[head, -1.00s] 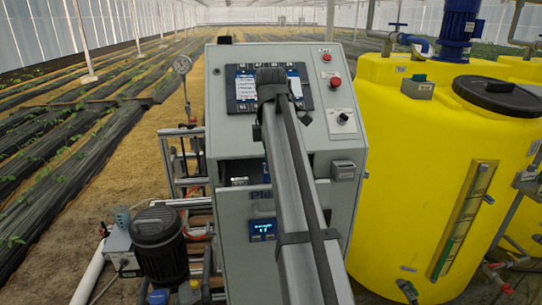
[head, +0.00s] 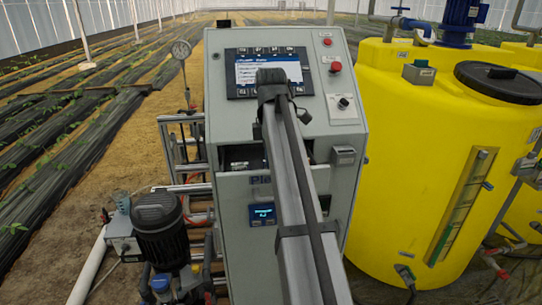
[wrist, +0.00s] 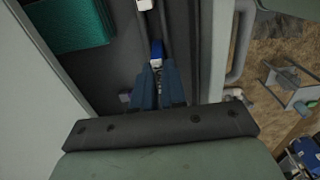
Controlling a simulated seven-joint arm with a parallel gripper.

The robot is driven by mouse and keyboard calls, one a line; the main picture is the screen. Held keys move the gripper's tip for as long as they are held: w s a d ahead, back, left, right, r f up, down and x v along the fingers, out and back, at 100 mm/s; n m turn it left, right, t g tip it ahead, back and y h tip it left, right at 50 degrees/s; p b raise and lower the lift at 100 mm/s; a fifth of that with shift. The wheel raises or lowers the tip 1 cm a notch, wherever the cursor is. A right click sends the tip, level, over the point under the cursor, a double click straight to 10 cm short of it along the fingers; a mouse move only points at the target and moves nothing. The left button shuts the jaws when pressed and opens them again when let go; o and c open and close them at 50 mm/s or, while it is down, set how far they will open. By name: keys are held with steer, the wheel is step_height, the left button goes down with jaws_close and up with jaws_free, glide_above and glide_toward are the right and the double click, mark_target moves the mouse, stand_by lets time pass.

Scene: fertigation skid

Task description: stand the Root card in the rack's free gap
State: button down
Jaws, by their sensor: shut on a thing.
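My gripper (wrist: 158,70) shows in the wrist view with its dark blue fingers close together, pointing into a dark grey bay. It is shut on a small blue and white piece (wrist: 157,50), which I take to be the Root card. Only a little of it shows, seen nearly edge-on, and no lettering can be read. In the head view my arm hides the gripper and the card. I cannot make out the rack or its free gap; a dark opening (head: 240,155) in the grey cabinet is partly covered by my arm.
The grey cabinet (head: 222,120) has a screen and buttons on its sloping top. A yellow tank (head: 410,170) stands to its right and a black motor (head: 160,228) to its left. In the wrist view, a teal ribbed block (wrist: 75,25) lies left of my fingers, and pale walls flank the bay.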

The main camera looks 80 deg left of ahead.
steer(key=c, duration=1.1)
jaws_free()
steer(key=shift+r, duration=0.1)
steer(key=shift+r, duration=3.6)
